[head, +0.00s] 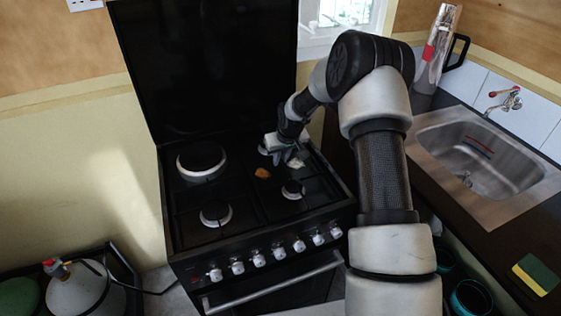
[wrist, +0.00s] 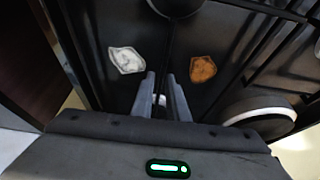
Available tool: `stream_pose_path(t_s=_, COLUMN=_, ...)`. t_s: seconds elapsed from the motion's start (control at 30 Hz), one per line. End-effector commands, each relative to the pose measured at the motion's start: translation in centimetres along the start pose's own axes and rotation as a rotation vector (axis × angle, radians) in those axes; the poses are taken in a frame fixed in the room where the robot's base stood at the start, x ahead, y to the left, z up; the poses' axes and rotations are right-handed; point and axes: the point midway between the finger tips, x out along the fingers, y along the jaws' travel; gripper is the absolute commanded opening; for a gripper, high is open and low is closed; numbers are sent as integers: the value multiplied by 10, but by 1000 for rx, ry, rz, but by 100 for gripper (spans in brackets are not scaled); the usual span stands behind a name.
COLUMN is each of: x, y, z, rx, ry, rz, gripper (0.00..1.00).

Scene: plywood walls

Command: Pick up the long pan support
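The black pan supports lie over the hob of the black stove (head: 236,270), and their dark bars are hard to tell apart. A thin black bar (wrist: 168,45) runs toward the fingertips in the wrist view; I cannot tell if it belongs to the long pan support. My gripper (head: 283,158) points down over the back right part of the hob. In the wrist view its two fingers (wrist: 161,78) stand a little apart, with a narrow gap between them. The bar's end near the tips is partly hidden, and I see no clear contact.
An orange-brown patch (head: 262,173) and a whitish patch (wrist: 126,60) lie on the hob near the fingers. Burners, one at the front left (head: 215,214), surround the area. The raised black lid (head: 210,65) stands behind. A sink (head: 480,160) is at the right.

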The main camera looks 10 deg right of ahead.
Motion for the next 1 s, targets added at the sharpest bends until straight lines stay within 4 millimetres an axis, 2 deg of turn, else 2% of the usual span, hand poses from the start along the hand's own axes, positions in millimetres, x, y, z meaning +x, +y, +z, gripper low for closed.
stream_pose_path(t_s=0.03, x=0, y=0, z=0, rx=0, ry=0, rz=0, gripper=5)
stream_pose_path(t_s=0.07, x=0, y=0, z=0, rx=0, ry=0, rz=0, gripper=0)
stream_pose_path(t_s=1.0, x=0, y=0, z=0, rx=0, ry=-1, rz=0, gripper=0)
